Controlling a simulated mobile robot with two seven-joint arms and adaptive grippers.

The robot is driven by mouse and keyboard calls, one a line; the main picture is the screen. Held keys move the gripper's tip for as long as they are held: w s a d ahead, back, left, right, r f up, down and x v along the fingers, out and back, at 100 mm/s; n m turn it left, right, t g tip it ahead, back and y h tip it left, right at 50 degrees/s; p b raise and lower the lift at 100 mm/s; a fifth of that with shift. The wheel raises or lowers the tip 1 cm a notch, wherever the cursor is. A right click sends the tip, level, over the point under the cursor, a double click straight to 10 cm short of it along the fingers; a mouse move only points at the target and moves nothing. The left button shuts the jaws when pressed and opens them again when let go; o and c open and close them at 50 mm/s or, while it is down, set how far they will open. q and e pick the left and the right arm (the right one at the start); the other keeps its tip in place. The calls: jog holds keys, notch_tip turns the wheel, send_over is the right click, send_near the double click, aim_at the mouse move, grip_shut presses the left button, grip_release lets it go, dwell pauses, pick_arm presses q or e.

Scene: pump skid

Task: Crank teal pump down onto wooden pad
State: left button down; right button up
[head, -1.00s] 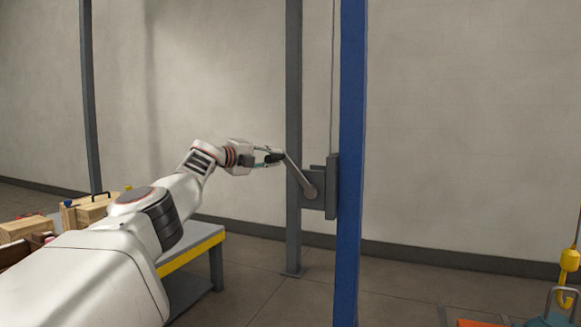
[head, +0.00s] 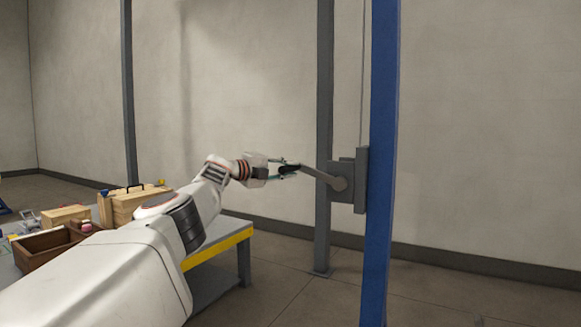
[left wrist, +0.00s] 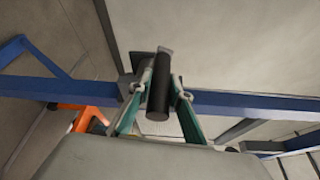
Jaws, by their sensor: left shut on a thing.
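My left gripper (head: 287,168) is shut on the dark grip of the crank handle (head: 290,169). The grey crank arm (head: 321,176) slopes down to the right from the grip to its hub on the grey winch box (head: 347,186), which is fixed to the blue post (head: 380,170). In the left wrist view the black grip (left wrist: 158,92) lies between the gripper's green fingers (left wrist: 160,95). The teal pump and the wooden pad are not seen in the head view now. My right gripper is not in view.
A workbench with a yellow edge (head: 217,247) stands at the left, with a wooden box (head: 128,203) and a brown open crate (head: 45,251) on it. A grey post (head: 325,130) stands behind the winch. In the left wrist view an orange part (left wrist: 83,120) shows below the blue beam.

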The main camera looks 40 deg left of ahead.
pick_arm(q)
jog(key=shift+w+d+f, duration=0.1)
jog(key=shift+w+f, duration=0.05)
jog(key=shift+f, duration=0.2)
jog(key=c, duration=2.1)
grip_release()
jog(key=shift+o, duration=1.3)
jog(key=shift+w+f, duration=0.1)
jog(key=shift+w, duration=0.1)
jog(key=shift+s+r, duration=0.2)
jog(key=shift+r, duration=0.05)
jog(key=shift+s+a, duration=0.3)
jog(key=shift+s, duration=0.15)
jog(key=shift+s+a+r, duration=0.1)
jog(key=shift+s, duration=0.85)
jog(key=s+a, duration=0.1)
jog(key=s, duration=0.8)
jog(key=shift+r, duration=0.25)
jog(key=shift+a, duration=0.1)
